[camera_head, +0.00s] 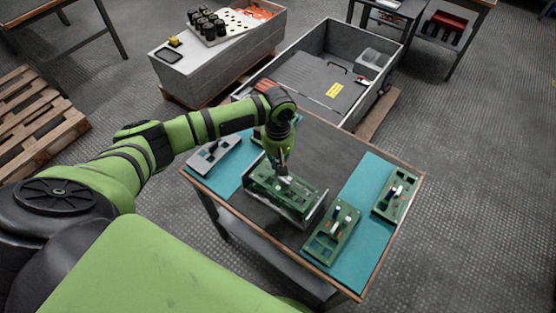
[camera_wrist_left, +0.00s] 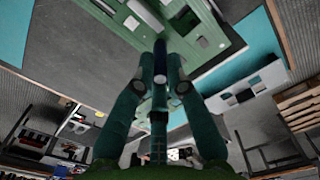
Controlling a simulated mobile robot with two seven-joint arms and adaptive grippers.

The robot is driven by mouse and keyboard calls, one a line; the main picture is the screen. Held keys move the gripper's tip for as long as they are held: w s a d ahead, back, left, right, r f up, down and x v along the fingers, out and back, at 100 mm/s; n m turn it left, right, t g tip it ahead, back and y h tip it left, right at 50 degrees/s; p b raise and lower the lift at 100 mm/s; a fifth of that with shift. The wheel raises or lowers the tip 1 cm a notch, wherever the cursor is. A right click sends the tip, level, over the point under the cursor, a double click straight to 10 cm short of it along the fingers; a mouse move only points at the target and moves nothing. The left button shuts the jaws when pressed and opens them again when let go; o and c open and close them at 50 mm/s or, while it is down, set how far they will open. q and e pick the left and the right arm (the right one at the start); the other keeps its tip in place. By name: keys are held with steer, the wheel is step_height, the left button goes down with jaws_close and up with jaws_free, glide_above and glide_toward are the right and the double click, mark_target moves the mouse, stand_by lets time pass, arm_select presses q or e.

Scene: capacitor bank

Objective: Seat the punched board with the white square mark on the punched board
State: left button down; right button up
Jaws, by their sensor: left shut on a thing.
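My left gripper (camera_head: 283,170) points down over a grey open-sided holder (camera_head: 311,214) in the middle of the table. It is shut on a dark upright grip of a green punched board (camera_head: 292,192). In the left wrist view the fingers (camera_wrist_left: 160,62) close around this grip, and the green board (camera_wrist_left: 205,48) fills the top, with cut-outs and small pale marks. I cannot tell which mark is the white square. The board is at the holder, but whether it touches a board beneath is hidden. My right gripper is not in view.
Two green boards with handles, a near one (camera_head: 325,248) and a far one (camera_head: 383,209), lie on the right teal mat (camera_head: 368,235). A grey board (camera_head: 207,162) lies on the left mat. Another green piece is partly behind my arm. Grey bins stand behind the table.

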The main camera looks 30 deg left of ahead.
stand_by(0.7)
arm_select(q)
steer(key=shift+p, duration=0.5)
steer(key=shift+f, duration=0.1)
stand_by(0.4)
steer(key=shift+p, duration=0.7)
steer(key=shift+f+b, duration=0.6)
steer(key=shift+f, duration=0.6)
steer(key=shift+f, duration=0.1)
stand_by(0.7)
steer(key=c, duration=1.2)
jaws_free()
